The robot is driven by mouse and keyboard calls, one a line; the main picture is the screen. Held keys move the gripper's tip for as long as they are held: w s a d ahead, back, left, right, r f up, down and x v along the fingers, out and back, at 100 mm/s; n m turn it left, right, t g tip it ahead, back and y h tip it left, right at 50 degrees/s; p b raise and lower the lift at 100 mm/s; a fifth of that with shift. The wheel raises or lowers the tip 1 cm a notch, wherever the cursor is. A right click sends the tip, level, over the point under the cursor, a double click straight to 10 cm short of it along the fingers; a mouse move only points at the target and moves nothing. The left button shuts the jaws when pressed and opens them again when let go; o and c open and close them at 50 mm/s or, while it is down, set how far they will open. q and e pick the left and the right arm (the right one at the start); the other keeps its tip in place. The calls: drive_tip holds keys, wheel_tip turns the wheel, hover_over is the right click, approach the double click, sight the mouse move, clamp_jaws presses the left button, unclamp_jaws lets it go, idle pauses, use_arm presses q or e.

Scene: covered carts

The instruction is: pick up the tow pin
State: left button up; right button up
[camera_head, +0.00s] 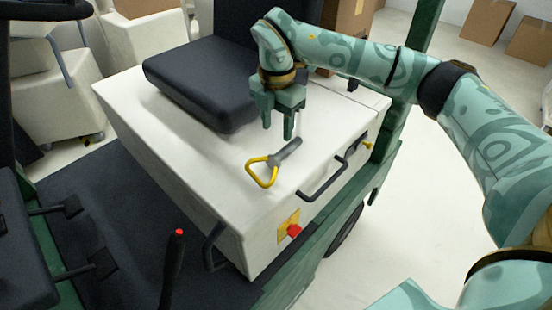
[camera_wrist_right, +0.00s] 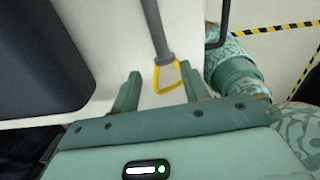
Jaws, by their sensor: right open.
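The tow pin lies on the white top of the cart's seat box. It has a grey shaft (camera_head: 287,151) and a yellow loop handle (camera_head: 262,173). My right gripper (camera_head: 277,132) points down over the white top, just behind the pin in the head view. It is open and holds nothing. In the right wrist view the tow pin (camera_wrist_right: 160,40) shows beyond and between the two fingers (camera_wrist_right: 160,92), with its yellow loop nearer the gripper and its shaft pointing away. My left gripper is not in view.
A black seat (camera_head: 205,85) stands close to the left of the gripper. A black grab handle (camera_head: 322,182) and a red knob (camera_head: 293,231) are on the box's side. A green post (camera_head: 425,50) rises at the right. The white top around the pin is clear.

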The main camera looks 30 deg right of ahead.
hover_over(277, 155)
drive_tip(key=f, duration=0.4)
drive_tip(key=shift+w+f+b, duration=0.1)
drive_tip(key=shift+w+b, duration=0.1)
drive_tip(key=shift+b, duration=0.1)
drive_tip(key=f, duration=0.1)
drive_tip(key=f+b, duration=0.1)
drive_tip(key=f, duration=0.2)
drive_tip(key=shift+s+f, duration=0.25)
drive_tip(key=shift+f, duration=0.45)
clamp_jaws()
drive_tip(key=shift+r, duration=0.1)
